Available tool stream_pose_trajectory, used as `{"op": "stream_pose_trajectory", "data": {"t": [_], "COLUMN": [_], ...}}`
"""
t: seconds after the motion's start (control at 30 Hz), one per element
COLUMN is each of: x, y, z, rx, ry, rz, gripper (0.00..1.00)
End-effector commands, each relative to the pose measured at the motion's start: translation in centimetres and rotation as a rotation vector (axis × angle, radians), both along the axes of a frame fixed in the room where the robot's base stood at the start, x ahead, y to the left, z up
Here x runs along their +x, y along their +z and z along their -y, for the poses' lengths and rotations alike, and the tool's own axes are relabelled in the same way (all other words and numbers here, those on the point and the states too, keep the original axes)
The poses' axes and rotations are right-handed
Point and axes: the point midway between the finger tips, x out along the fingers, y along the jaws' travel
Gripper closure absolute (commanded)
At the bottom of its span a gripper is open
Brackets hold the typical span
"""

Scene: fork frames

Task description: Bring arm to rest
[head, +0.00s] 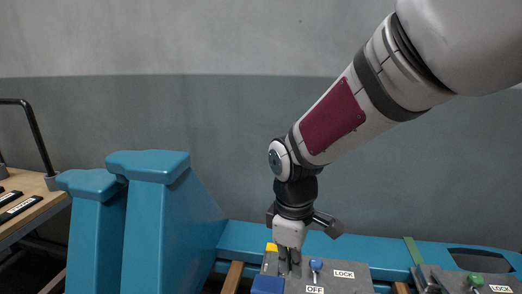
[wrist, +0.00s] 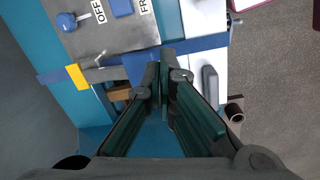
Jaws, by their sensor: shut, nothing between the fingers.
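My gripper (head: 289,268) hangs pointing down at the end of my arm, over the left part of a grey control panel (head: 350,285). In the wrist view my gripper (wrist: 164,70) has its two dark green fingers together at the tips, with nothing between them. A blue block (wrist: 140,66) shows just beyond the fingertips. I cannot tell whether the fingers touch anything.
A blue-knobbed lever (head: 316,265) stands close right of my gripper. A green-knobbed lever (head: 475,281) is farther right. A yellow piece (head: 271,247) lies behind the panel's left edge. Tall blue supports (head: 155,220) stand left. Space above the panels is open.

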Motion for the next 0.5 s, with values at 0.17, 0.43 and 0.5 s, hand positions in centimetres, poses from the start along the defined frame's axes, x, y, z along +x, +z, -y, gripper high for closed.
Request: {"op": "stream_pose_trajectory", "data": {"t": [0.17,0.43,0.5], "x": [-4.0,-11.8,-13.9], "y": [4.9,9.2,9.8], "z": [4.7,9.8,10.7], "rx": [-0.013,0.01,0.023], "ry": [-0.259,-0.649,-0.745], "rz": [0.047,0.093,0.101], "gripper": [1.0,1.0,1.0]}}
